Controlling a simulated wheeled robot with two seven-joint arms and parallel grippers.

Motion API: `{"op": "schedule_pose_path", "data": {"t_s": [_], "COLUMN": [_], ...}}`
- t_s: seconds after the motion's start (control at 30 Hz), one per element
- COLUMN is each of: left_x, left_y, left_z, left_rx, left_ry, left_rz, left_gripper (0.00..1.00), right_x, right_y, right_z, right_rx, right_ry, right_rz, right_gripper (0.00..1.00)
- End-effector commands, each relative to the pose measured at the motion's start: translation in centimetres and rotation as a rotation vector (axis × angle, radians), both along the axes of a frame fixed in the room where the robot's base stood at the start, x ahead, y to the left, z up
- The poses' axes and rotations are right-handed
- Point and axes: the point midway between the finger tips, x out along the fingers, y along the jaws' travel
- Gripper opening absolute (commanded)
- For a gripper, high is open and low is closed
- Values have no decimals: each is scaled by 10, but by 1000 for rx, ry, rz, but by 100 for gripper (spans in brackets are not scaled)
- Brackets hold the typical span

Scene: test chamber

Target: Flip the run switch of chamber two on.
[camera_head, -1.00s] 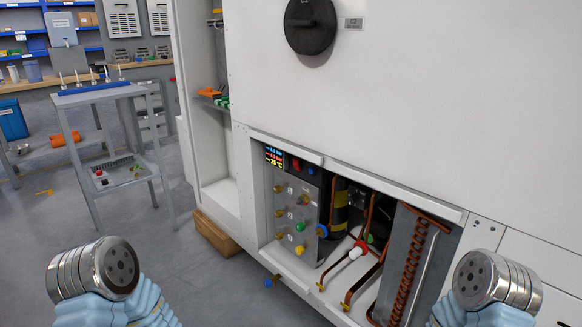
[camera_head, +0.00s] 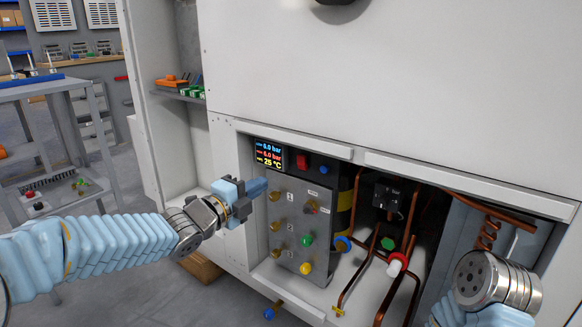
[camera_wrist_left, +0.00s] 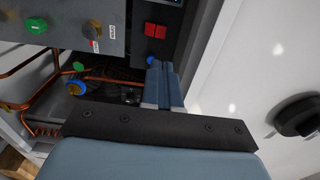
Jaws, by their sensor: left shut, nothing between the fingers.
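The control panel (camera_head: 290,240) sits in the open bay of the white cabinet. It carries a red switch (camera_head: 302,161) at the top, brass knobs (camera_head: 275,195) on the left, a small red-tipped part (camera_head: 310,207), a green knob (camera_head: 306,240) and a yellow knob (camera_head: 305,268). Labels are too small to show which is chamber two's run switch. My left gripper (camera_head: 258,187) is shut and empty, in front of the panel's upper left. In the left wrist view its fingers (camera_wrist_left: 163,70) point towards the blue knob (camera_wrist_left: 154,60) and the paired red switch (camera_wrist_left: 155,30). Contact is unclear. My right gripper is out of view.
A display (camera_head: 269,153) is lit beside the red switch. Copper pipes (camera_head: 350,270) and a red-and-white valve handle (camera_head: 397,264) fill the bay to the right. The cabinet frame edges the bay. A grey trolley (camera_head: 40,95) stands at left.

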Motion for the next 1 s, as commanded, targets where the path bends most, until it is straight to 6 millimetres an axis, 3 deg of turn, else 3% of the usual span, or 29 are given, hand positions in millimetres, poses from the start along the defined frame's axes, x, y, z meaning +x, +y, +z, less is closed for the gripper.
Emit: {"op": "schedule_pose_path", "data": {"t_s": [0.37, 1.0], "left_x": [7, 102], "left_y": [-5, -74], "left_z": [-1, -1], "left_rx": [-3, -4], "left_ry": [5, 7], "left_rz": [1, 1], "left_gripper": [0, 0], "right_x": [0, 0], "right_y": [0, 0], "right_z": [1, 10], "right_rx": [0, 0], "right_ry": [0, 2], "right_rz": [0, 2], "right_gripper": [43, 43]}}
